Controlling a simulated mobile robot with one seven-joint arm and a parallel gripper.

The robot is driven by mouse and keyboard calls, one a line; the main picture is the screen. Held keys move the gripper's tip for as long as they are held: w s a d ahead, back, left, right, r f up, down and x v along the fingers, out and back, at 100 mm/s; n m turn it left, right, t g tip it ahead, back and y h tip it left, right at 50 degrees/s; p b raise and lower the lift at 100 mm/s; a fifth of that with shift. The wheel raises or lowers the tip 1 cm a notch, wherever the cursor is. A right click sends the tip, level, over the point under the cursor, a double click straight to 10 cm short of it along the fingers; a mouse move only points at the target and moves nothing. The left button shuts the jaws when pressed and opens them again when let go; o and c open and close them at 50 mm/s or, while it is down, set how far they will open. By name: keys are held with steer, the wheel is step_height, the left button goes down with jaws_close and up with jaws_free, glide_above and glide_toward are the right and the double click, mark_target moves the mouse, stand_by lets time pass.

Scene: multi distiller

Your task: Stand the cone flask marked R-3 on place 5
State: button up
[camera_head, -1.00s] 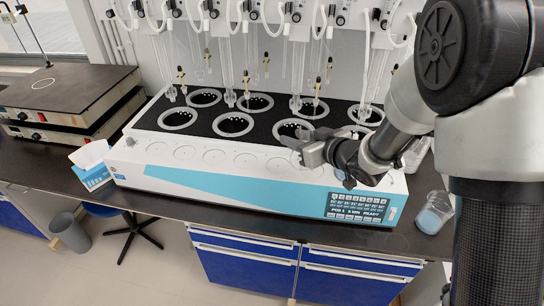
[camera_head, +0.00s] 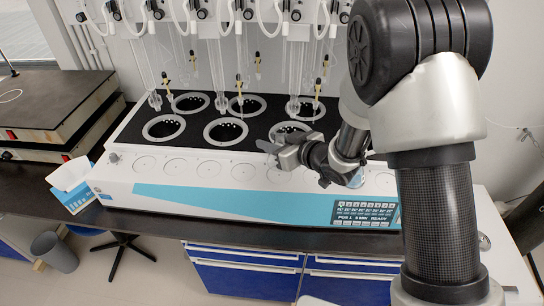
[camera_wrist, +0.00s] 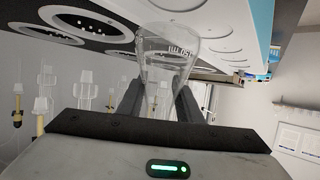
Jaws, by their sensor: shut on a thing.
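My gripper (camera_head: 275,150) is over the front of the white multi-place distiller (camera_head: 140,172), above its ledge of round marked places. In the wrist view my gripper (camera_wrist: 158,100) is shut on a clear glass cone flask (camera_wrist: 168,50), between its two dark fingers. Volume print shows on the flask, but I cannot read an R-3 mark. In the head view the flask is too faint to make out clearly. Round places (camera_head: 174,167) line the ledge in a row; their numbers are not legible, and my arm covers those at the right.
Behind the ledge are dark heating wells with grey rings (camera_head: 164,127), with glass tubes hanging above them. A blue and white tissue box (camera_head: 70,185) stands at the left end. A lit display panel (camera_head: 364,213) is at the front right. Stacked hotplates (camera_head: 50,110) are far left.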

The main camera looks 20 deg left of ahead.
steer(key=shift+f, duration=2.3)
steer(key=shift+f, duration=0.25)
steer(key=o, duration=1.2)
steer(key=shift+r, duration=0.1)
steer(key=shift+r, duration=0.2)
steer(key=shift+s+d, duration=0.1)
steer(key=shift+d, duration=0.15)
steer(key=v, duration=1.1)
steer(key=shift+s+d+b, duration=0.15)
steer(key=shift+b, duration=0.2)
